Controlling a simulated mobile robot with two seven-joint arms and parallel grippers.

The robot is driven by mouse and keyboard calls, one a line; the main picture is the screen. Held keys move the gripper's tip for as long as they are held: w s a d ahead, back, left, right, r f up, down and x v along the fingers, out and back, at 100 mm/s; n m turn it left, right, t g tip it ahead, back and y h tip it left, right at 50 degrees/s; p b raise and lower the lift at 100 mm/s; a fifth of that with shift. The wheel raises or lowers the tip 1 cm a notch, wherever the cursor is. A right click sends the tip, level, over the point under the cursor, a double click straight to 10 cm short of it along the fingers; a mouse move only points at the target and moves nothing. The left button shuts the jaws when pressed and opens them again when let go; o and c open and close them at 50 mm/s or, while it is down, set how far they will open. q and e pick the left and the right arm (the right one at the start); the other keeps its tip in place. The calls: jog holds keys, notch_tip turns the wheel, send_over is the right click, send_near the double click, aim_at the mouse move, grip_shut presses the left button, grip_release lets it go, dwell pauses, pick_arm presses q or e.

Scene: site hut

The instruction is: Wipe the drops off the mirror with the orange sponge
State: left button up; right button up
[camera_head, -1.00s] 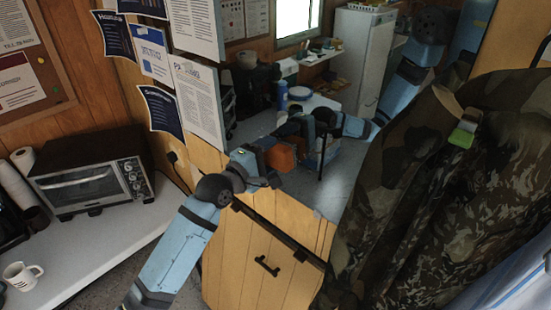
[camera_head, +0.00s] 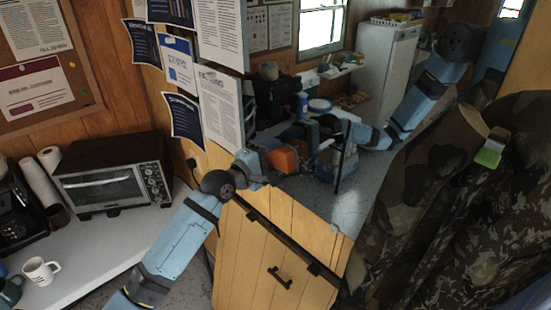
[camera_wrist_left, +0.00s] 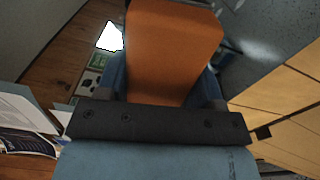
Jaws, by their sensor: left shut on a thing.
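The mirror (camera_head: 360,197) stands behind the wooden door panel and reflects the room and my blue arm. My left arm reaches in from the lower left, and its gripper (camera_head: 273,158) is in front of the mirror's lower left part. The gripper is shut on the orange sponge (camera_head: 285,159). In the left wrist view the sponge (camera_wrist_left: 172,52) sticks out between the jaws. I cannot tell whether it touches the glass. The drops cannot be made out. My right gripper is not in view.
Papers (camera_head: 218,110) hang left of the mirror. A camouflage jacket (camera_head: 450,220) covers its right side. A wooden door panel (camera_head: 260,260) with a dark handle is below. A toaster oven (camera_head: 112,180) and a white mug (camera_head: 40,271) stand on the counter (camera_head: 115,235) at left.

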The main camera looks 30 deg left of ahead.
pick_arm(q)
jog(key=shift+a, duration=0.1)
jog(key=shift+v, duration=0.8)
jog(key=v, duration=0.2)
jog(key=shift+s+a, duration=0.1)
jog(key=shift+s, duration=0.3)
jog(key=shift+s+a, duration=0.25)
jog(key=shift+s, duration=0.35)
jog(key=shift+s, duration=0.1)
jog(key=v, duration=0.2)
jog(key=shift+s+a, duration=0.2)
jog(key=shift+s, duration=0.15)
